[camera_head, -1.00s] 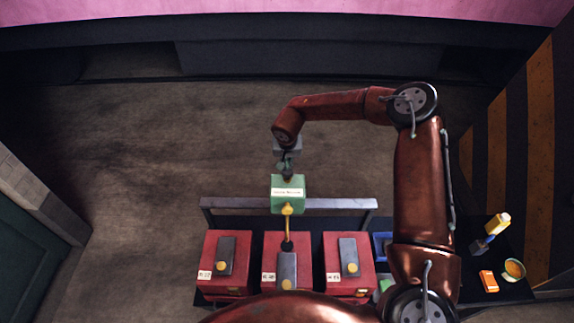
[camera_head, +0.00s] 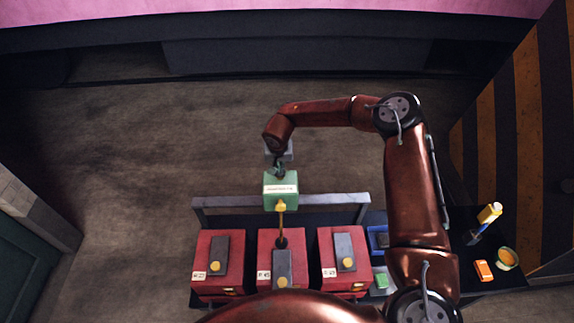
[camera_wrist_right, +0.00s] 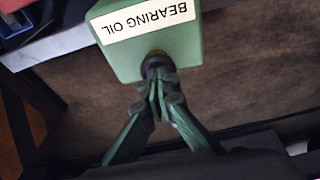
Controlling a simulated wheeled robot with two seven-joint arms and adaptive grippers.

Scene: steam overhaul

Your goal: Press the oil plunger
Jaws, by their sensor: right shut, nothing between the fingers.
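The green bearing oil box (camera_head: 281,201) stands at the rail behind the middle red box, with a yellow spout on its near side. It also shows large in the right wrist view (camera_wrist_right: 150,42), its label upside down. A dark round plunger knob (camera_wrist_right: 154,59) sticks out of its face toward my gripper. My right gripper (camera_head: 280,174) is at the far side of the green box. In the wrist view its shut green fingertips (camera_wrist_right: 157,77) are at the knob and seem to touch it, with nothing held between them. My left gripper is not in view.
Three red boxes, left (camera_head: 219,284), middle (camera_head: 267,277) and right (camera_head: 330,277), stand along the dark bench below a grey rail (camera_head: 330,200). At right are a yellow-topped bottle (camera_head: 489,213), an orange block (camera_head: 484,270) and a bowl (camera_head: 507,259). The floor beyond is clear.

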